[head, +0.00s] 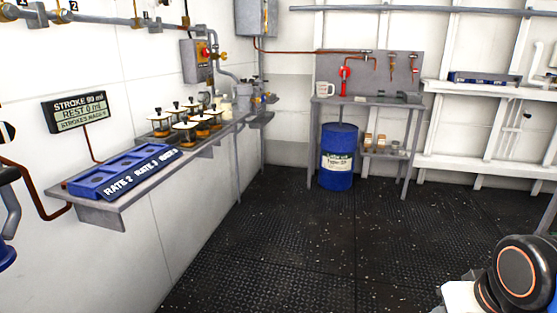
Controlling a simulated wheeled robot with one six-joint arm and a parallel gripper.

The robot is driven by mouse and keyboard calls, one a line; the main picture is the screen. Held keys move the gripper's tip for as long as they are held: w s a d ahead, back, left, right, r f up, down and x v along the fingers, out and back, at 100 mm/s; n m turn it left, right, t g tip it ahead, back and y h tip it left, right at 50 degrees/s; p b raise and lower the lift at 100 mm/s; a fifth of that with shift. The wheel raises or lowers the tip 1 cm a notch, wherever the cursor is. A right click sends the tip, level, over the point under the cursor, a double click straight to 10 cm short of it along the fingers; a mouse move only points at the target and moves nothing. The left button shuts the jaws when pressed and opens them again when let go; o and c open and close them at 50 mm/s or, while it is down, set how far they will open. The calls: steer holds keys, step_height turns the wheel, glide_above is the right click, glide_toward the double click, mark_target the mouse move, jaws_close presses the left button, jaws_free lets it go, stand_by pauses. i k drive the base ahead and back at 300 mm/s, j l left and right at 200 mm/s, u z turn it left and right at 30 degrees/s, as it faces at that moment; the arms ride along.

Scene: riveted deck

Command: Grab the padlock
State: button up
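I cannot make out a padlock in the head view. Small items on the left shelf and the far bench are too small or too crowded to tell apart. My gripper is not in view. Only a rounded dark joint with an orange ring and a pale part, which look like my own arm, show at the lower right.
A grey wall shelf (101,212) on the left bears a blue tray (118,172) and several white-topped items. A display (79,110) hangs above. At the back stand a grey bench (369,101) with a mug (324,89) and a blue drum (338,142). The dark floor (290,235) is clear.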

mark_target(210, 82)
steer(key=i+l+u, duration=0.15)
steer(key=i+u, duration=0.25)
steer(key=i+l+u, duration=0.35)
steer(key=i, duration=0.2)
steer(key=i+l+u, duration=0.4)
